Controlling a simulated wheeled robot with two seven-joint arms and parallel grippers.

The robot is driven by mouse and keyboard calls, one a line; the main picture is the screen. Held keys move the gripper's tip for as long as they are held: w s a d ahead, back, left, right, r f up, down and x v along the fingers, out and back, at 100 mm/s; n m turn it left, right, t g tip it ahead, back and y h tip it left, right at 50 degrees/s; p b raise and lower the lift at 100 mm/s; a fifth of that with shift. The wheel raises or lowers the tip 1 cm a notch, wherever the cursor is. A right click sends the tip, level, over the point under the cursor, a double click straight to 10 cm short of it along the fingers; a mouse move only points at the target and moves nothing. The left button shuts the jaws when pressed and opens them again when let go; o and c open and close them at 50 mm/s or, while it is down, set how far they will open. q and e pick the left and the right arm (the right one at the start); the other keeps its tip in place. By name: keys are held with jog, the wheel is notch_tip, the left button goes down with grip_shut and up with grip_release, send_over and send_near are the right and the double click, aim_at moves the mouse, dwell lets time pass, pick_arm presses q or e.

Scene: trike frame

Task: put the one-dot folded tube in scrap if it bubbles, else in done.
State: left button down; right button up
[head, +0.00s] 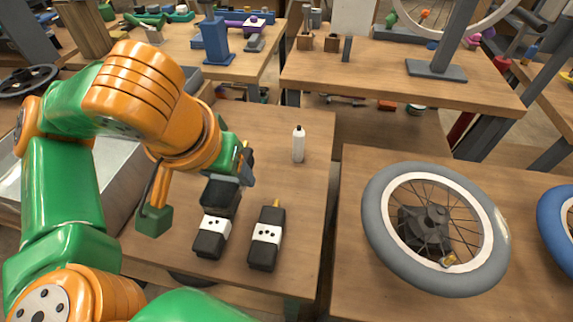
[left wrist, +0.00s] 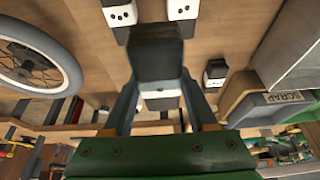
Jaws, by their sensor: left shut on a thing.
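My left gripper (head: 245,172) is shut on a dark folded tube (head: 221,196), held above the table. In the left wrist view the held tube (left wrist: 157,55) sits between the two fingers (left wrist: 160,105); a white band shows at its lower part, but I cannot read its dots. Two other dark folded tubes with dotted white bands, the left one (head: 209,243) and the right one (head: 264,252), lie on the table below. A further banded one (left wrist: 215,72) shows in the left wrist view. A grey bin labelled SCRAP (left wrist: 280,98) is at right there. No done container is identifiable. No bubbles are visible.
A white bottle (head: 298,146) stands on the same table (head: 312,190). A grey-tyred wheel (head: 375,225) lies on the table to the right, across a gap. Another workbench (head: 400,75) stands behind. The table around the bottle is clear.

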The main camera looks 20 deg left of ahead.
pick_arm(q)
jog(key=w+a+f+b, duration=0.1)
jog(key=w+a+f, duration=0.1)
jog(key=w+f, duration=0.1)
jog(key=w+a+f+b, duration=0.1)
jog(key=w+a+f, duration=0.1)
jog(key=w+f, duration=0.1)
jog(key=w+a+f+b, duration=0.1)
jog(key=w+a+f, duration=0.1)
jog(key=w, duration=0.3)
jog(key=shift+f, duration=0.55)
jog(key=x, duration=0.1)
jog(key=b+x, duration=0.1)
jog(key=x, duration=0.1)
jog(key=shift+s+f, duration=0.25)
jog(key=shift+s, duration=0.05)
jog(key=shift+f, duration=0.15)
